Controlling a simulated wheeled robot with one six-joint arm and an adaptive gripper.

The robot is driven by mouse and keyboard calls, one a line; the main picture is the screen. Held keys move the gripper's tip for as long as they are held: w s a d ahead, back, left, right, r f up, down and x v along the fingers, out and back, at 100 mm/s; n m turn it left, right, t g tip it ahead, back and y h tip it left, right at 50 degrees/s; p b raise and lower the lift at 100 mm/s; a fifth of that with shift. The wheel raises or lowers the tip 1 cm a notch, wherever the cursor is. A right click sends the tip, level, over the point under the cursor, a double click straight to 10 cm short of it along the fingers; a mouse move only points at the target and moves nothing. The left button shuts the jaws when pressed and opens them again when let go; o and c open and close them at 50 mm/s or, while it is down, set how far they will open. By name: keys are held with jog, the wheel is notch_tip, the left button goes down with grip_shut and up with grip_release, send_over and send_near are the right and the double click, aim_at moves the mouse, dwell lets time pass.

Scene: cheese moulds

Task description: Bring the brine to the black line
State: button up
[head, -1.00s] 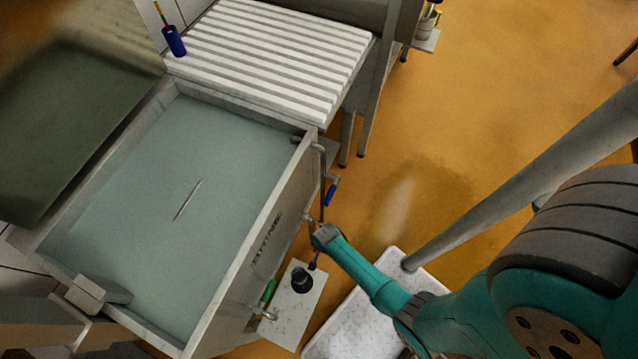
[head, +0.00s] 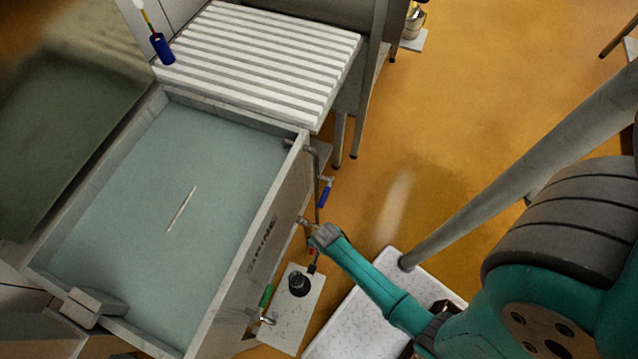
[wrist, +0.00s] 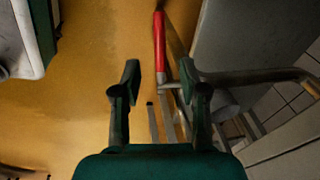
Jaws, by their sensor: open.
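The brine tank (head: 210,313) is a grey basin, marked on its side, holding pale blue-green brine (head: 150,190). A thin pale stick (head: 181,208) lies at the brine's surface. I cannot make out a black line on the tank. A blue-handled valve (head: 325,192) and a green-handled valve (head: 266,296) are on the tank's right side. My gripper (head: 320,238) is close to that side, between these two. In the wrist view my gripper (wrist: 159,80) is open, with a red handle (wrist: 160,42) ahead between its fingers. I cannot tell whether they touch it.
A ribbed white draining table (head: 270,55) adjoins the tank's far end. A speckled slab with a dark round object (head: 299,283) lies below the valves. A white speckled platform (head: 345,325) is under my arm. Orange floor (head: 480,90) is open at the upper right.

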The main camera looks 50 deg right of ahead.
jog(key=v, duration=0.4)
jog(key=shift+s+r, duration=0.1)
jog(key=shift+r, duration=0.05)
jog(key=c, duration=0.7)
jog(key=shift+a+r+n, duration=0.1)
jog(key=shift+a+n, duration=0.1)
jog(key=shift+n, duration=0.5)
grip_shut()
jog(key=n, duration=1.4)
send_over(312, 251)
jog(key=shift+t+h, duration=0.3)
notch_tip(312, 251, down, 9)
jog(key=shift+f, duration=0.1)
jog(key=shift+d+f, duration=0.45)
jog(key=shift+f, duration=0.25)
